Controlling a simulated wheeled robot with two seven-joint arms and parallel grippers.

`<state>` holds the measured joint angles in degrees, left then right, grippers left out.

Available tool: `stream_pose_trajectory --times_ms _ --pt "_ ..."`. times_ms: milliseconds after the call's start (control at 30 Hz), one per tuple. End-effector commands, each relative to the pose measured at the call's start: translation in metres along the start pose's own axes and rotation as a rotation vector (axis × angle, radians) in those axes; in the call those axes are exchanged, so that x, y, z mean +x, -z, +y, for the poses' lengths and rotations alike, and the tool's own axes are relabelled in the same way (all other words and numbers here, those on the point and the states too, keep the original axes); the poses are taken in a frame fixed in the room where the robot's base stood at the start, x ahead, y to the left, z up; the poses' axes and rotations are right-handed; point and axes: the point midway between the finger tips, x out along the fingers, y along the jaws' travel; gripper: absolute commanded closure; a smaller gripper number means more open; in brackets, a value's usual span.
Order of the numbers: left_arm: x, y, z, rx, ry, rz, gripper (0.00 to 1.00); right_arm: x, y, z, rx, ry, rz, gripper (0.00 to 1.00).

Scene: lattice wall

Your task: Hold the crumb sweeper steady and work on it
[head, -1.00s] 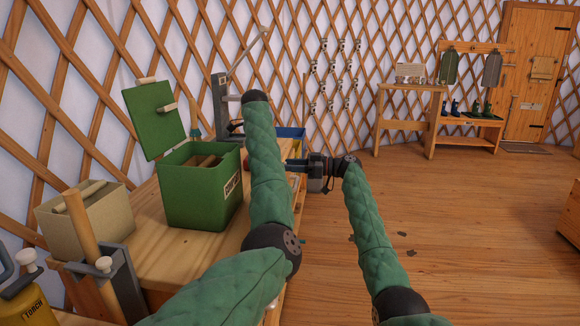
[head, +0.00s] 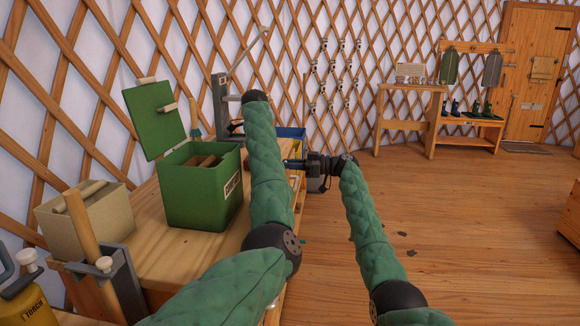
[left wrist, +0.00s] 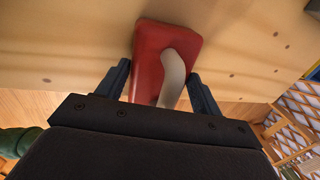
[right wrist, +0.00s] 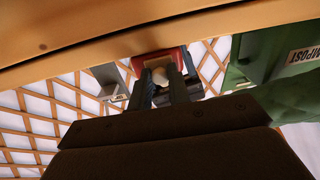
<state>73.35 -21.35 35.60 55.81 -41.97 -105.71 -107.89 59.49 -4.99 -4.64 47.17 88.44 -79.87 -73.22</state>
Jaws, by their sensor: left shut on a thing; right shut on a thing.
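The crumb sweeper (left wrist: 150,48) has a red body and a curved cream handle (left wrist: 174,78). In the left wrist view it lies against the wooden bench top, between the fingers of my left gripper (left wrist: 158,72), which is shut on it. In the right wrist view the sweeper's red part (right wrist: 152,58) shows under the bench edge, with a pale rounded piece between the close fingers of my right gripper (right wrist: 162,78), which is shut on it.
A green compost box (head: 190,195) with a raised lid (head: 153,120) stands on the bench (head: 190,255), left of my left arm. A beige box (head: 88,215) and a yellow torch (head: 25,305) are nearer left. A blue bin (head: 291,134) is behind.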

Motion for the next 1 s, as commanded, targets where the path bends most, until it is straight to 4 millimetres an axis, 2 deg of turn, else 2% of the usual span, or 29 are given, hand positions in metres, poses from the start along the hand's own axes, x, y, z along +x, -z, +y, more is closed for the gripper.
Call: stream_pose_trajectory --times_ms 100,300,700,733,800,833,1000 --pt "0.000 -0.001 0.000 -0.001 0.000 -0.001 0.56 -0.001 0.001 0.012 0.002 -0.002 0.000 1.00" --pt "0.000 -0.001 0.000 -0.001 0.000 -0.001 0.56 -0.001 0.000 0.024 0.002 -0.001 0.000 1.00" --pt "0.000 0.000 0.000 0.000 -0.002 0.000 0.55 -0.001 -0.001 0.026 0.001 -0.002 0.000 1.00" --pt "0.000 0.000 0.000 0.000 -0.002 0.000 0.55 -0.001 -0.001 0.026 0.001 -0.002 0.000 0.76" --pt "0.000 0.000 0.000 0.000 -0.002 0.000 0.55 -0.001 -0.001 0.026 0.001 -0.002 0.000 0.62" --pt "0.000 0.000 0.000 0.000 -0.002 0.000 0.55 -0.001 -0.001 0.026 0.001 -0.002 0.000 0.59" --pt "0.001 0.000 0.000 0.000 -0.001 0.000 0.56 0.000 0.000 0.026 0.001 0.000 0.000 0.59"
